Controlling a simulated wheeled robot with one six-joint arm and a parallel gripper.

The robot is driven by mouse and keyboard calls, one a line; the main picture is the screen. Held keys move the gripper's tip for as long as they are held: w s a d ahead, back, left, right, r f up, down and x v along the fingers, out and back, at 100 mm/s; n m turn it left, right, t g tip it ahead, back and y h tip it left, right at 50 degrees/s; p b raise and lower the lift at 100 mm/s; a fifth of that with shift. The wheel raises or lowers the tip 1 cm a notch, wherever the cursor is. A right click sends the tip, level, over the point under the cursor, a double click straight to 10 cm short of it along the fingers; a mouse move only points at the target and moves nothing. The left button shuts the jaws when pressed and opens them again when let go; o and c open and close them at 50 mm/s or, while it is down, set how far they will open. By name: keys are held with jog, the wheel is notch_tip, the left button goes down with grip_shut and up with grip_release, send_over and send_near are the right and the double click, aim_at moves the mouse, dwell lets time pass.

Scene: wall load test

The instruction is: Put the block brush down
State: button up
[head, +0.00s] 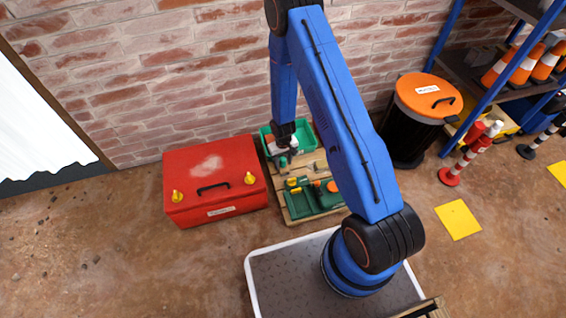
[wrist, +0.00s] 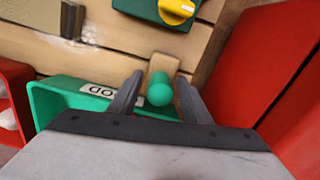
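In the wrist view, a piece with a green rounded handle (wrist: 159,92) and a pale wooden part (wrist: 164,64) shows between my fingertips. It looks like the block brush, but I cannot see bristles. My gripper (wrist: 158,82) is open, with a visible gap between each finger and the green handle. The wooden part appears to be over or on the plank top (wrist: 112,62); contact is unclear. In the head view, my gripper (head: 284,158) is low over the left side of the plank surface, at the near edge of a green bin (head: 303,133).
A red chest (head: 214,172) stands close on the left. Green trays (head: 299,204) and a green case with a yellow knob (wrist: 177,10) share the planks. An olive block (wrist: 22,12) lies at the wrist view's upper left. An orange-lidded bin (head: 428,97) stands right.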

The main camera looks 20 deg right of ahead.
jog(key=shift+r, duration=0.1)
notch_tip(320, 180, up, 12)
jog(key=shift+r, duration=0.1)
dwell(0.7)
jog(key=s+d+r+t, duration=0.1)
jog(key=s+r, duration=0.2)
jog(key=r, duration=0.8)
jog(key=s+d+r+t, duration=0.1)
jog(key=s+d+r, duration=0.15)
jog(key=r, duration=0.95)
jog(key=s+d+r, duration=0.1)
jog(key=s+r, duration=0.2)
jog(key=r, duration=0.8)
jog(key=s+d+r+m+t, duration=0.1)
jog(key=s+r, duration=0.6)
jog(key=s, duration=0.5)
jog(key=s+d+r+t, duration=0.1)
jog(key=s+r, duration=0.6)
jog(key=s, duration=0.5)
jog(key=shift+s+d+r+m+t, duration=0.25)
jog(key=shift+s+r+m+t, duration=0.15)
jog(key=shift+o, duration=0.5)
